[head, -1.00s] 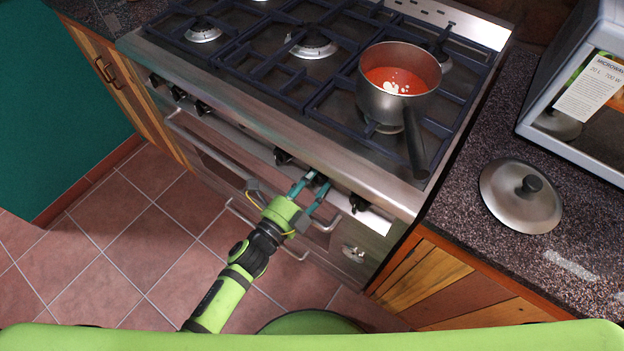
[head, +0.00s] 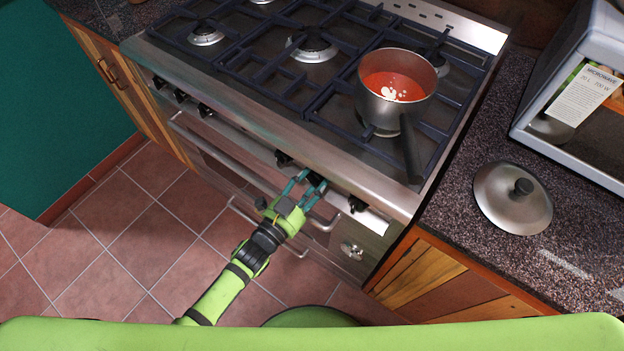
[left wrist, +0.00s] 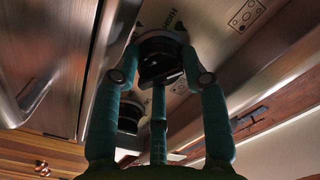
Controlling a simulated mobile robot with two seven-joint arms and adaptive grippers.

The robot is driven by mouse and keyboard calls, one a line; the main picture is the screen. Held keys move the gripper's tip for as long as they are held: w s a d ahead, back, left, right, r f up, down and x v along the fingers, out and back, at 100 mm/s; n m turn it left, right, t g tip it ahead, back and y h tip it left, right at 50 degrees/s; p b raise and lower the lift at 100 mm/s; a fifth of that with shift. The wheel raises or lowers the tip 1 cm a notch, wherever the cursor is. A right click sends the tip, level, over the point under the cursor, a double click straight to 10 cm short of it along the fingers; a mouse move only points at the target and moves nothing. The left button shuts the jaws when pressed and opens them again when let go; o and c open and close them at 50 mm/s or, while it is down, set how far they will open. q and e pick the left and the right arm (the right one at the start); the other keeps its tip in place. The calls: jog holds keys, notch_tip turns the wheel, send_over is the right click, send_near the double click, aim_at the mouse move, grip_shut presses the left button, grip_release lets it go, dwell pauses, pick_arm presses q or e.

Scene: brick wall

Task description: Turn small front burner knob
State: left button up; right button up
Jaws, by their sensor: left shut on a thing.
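The black burner knob held by my left gripper (head: 311,190) is on the stove's front panel, second from the right. In the head view the fingers mostly hide it. In the left wrist view the knob (left wrist: 159,62) sits between the teal fingers, which are shut on it, and printed markings show on the steel panel beside it. A neighbouring black knob (left wrist: 130,116) shows lower, behind the fingers. In the head view, other knobs (head: 283,158) (head: 357,203) flank the gripper. My right gripper is out of view.
A pot (head: 396,90) of red soup stands on the right front burner, its handle pointing toward the front edge. A lid (head: 513,198) lies on the right counter near a microwave (head: 580,100). Oven handles (head: 240,170) run below the knobs. The tiled floor at left is clear.

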pick_arm(q)
jog(key=n, duration=0.4)
jog(key=r+n, duration=0.1)
jog(key=n, duration=0.1)
jog(key=shift+w+n+p, duration=0.25)
jog(key=shift+n+p, duration=0.05)
jog(key=shift+p, duration=0.05)
dwell(0.4)
jog(key=o, duration=1.1)
jog(key=shift+o, duration=0.2)
jog(key=shift+f, duration=0.2)
jog(key=shift+s, duration=0.1)
jog(key=shift+s+a+f, duration=0.2)
jog(key=shift+s+a, duration=0.1)
jog(key=shift+s, duration=0.1)
jog(key=v, duration=1.1)
jog(key=shift+r, duration=0.2)
